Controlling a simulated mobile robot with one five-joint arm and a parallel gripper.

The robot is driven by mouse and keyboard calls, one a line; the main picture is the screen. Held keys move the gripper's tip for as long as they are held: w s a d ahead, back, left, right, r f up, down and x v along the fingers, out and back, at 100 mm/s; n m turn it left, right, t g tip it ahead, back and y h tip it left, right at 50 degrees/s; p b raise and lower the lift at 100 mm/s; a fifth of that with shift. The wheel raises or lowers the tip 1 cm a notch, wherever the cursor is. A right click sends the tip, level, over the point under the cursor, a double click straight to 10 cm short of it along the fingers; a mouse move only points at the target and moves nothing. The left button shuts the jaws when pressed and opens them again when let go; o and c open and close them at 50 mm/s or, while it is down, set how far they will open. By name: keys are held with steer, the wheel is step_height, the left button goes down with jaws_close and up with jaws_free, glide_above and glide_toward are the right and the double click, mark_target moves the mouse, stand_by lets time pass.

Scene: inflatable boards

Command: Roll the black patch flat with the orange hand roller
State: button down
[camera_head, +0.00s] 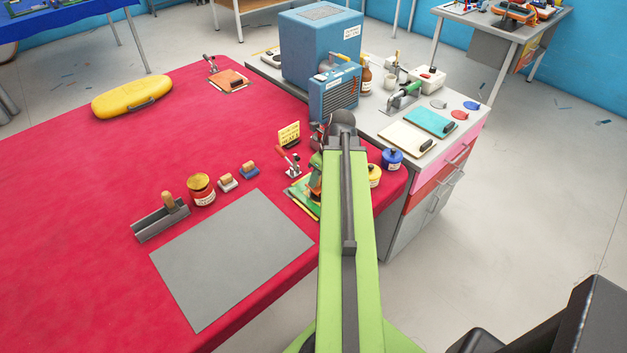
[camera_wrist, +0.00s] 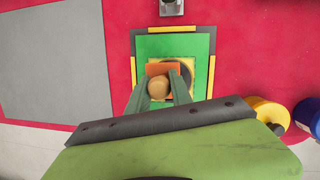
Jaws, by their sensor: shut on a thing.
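My gripper (camera_wrist: 160,88) is shut on the wooden handle (camera_wrist: 158,86) of the orange hand roller (camera_wrist: 159,68), seen from above in the wrist view. The roller is over a green board (camera_wrist: 146,45) with yellow strips at its edges. The black patch (camera_wrist: 186,74) shows as a dark rounded edge to the right of the roller; the roller and my fingers hide the rest. I cannot tell whether the roller touches the patch. In the head view my arm hides much of the board (camera_head: 297,192) and the roller (camera_head: 315,184).
A toggle clamp (camera_head: 289,161) stands at the board's far edge. Yellow (camera_head: 373,175) and blue (camera_head: 392,159) cans stand to the right. A grey mat (camera_head: 232,255) lies left, with wooden-handled tools (camera_head: 228,182) and a jar (camera_head: 201,188) behind it.

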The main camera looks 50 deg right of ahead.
steer(key=shift+d, duration=1.05)
steer(key=shift+s+d, duration=0.1)
steer(key=shift+d, duration=0.85)
step_height(320, 180, up, 7)
steer(key=p, duration=0.7)
